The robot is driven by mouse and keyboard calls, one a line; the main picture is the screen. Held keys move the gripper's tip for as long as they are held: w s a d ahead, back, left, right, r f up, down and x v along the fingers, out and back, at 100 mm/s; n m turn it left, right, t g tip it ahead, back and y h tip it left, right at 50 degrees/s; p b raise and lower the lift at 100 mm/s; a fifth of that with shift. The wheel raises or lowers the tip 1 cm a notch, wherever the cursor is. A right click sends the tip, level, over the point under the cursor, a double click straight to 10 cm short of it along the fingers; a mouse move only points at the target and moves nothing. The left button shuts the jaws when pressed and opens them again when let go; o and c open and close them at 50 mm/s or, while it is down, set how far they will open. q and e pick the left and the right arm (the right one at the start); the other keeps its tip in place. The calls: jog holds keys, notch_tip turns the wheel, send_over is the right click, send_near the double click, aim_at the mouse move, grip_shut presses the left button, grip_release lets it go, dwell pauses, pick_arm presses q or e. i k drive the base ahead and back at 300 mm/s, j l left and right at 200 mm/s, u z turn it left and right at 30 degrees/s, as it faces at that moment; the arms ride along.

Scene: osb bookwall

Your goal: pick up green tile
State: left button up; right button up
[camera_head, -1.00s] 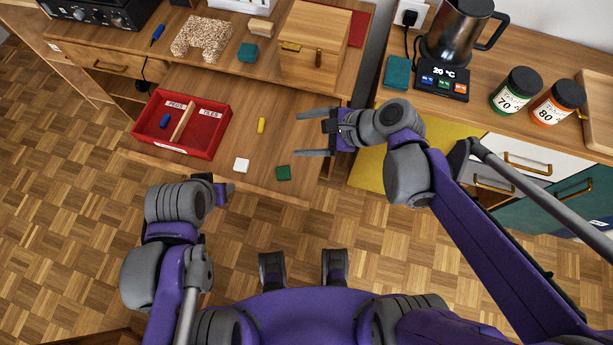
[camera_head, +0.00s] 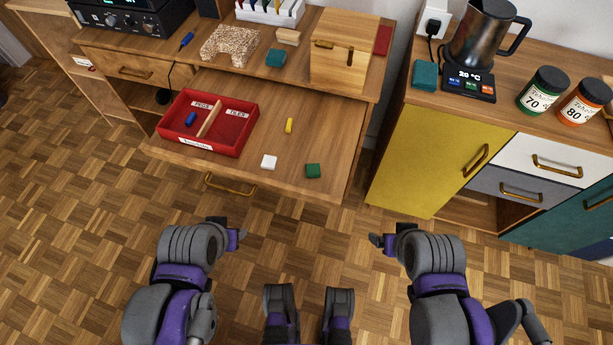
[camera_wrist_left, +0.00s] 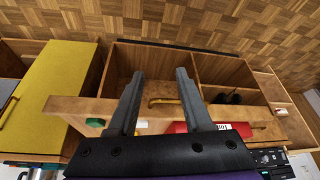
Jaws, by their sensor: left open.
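The green tile (camera_head: 313,171) lies flat near the front right of the pulled-out desk board (camera_head: 335,130). It also shows as a small green patch at the board's edge in the left wrist view (camera_wrist_left: 95,122). A white tile (camera_head: 269,162) lies to its left and a yellow peg (camera_head: 289,126) lies behind. My left gripper (camera_head: 238,236) is in front of and below the board, left of the green tile. In the left wrist view its fingers (camera_wrist_left: 160,74) are apart and empty. My right gripper (camera_head: 382,240) is in front and to the right, apart from the tile; its jaw opening cannot be made out.
A red divided tray (camera_head: 238,137) with a blue peg (camera_head: 190,119) stands on the board's left. A wooden box (camera_head: 342,72) stands behind. A yellow cabinet door (camera_head: 428,160) is at the right. The board around the green tile is clear.

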aim_at(312, 170)
jog(key=l+u, duration=0.45)
jog(key=k+l+u, duration=0.1)
jog(key=l+u, duration=0.3)
jog(key=l, duration=0.15)
jog(key=k+l+u, duration=0.15)
jog(key=l+u, duration=0.3)
